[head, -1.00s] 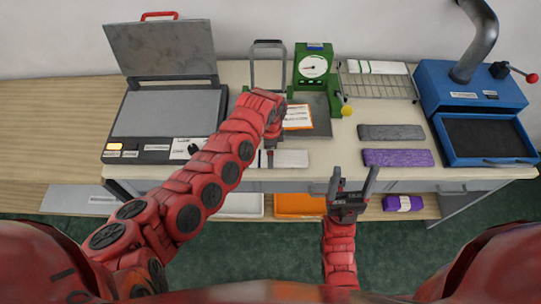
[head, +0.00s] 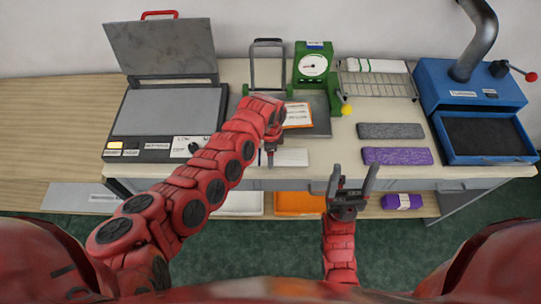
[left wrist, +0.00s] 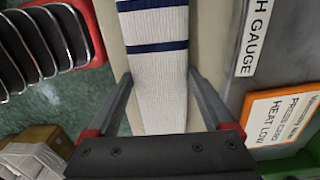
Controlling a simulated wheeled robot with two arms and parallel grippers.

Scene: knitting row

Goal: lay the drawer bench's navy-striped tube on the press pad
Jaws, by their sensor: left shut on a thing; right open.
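The white ribbed tube with navy stripes (left wrist: 158,70) lies between my left gripper's fingers in the left wrist view. My left gripper (left wrist: 160,92) is shut on it. In the head view the left gripper (head: 270,152) is at the bench's front edge, and only a plain white end of the tube (head: 292,157) shows to its right. The rest is hidden behind the gripper. The press pad (head: 165,115) is the flat grey plate at the left, under a raised lid (head: 160,47). My right gripper (head: 350,190) is open and empty in front of the bench.
A green dial gauge (head: 312,65) stands at the back by an orange-edged card (head: 298,115). A wire rack (head: 378,85) holds a white, green-banded roll (head: 375,65). Grey (head: 390,131) and purple (head: 397,156) knit pieces lie at the right, beside a blue machine (head: 470,90).

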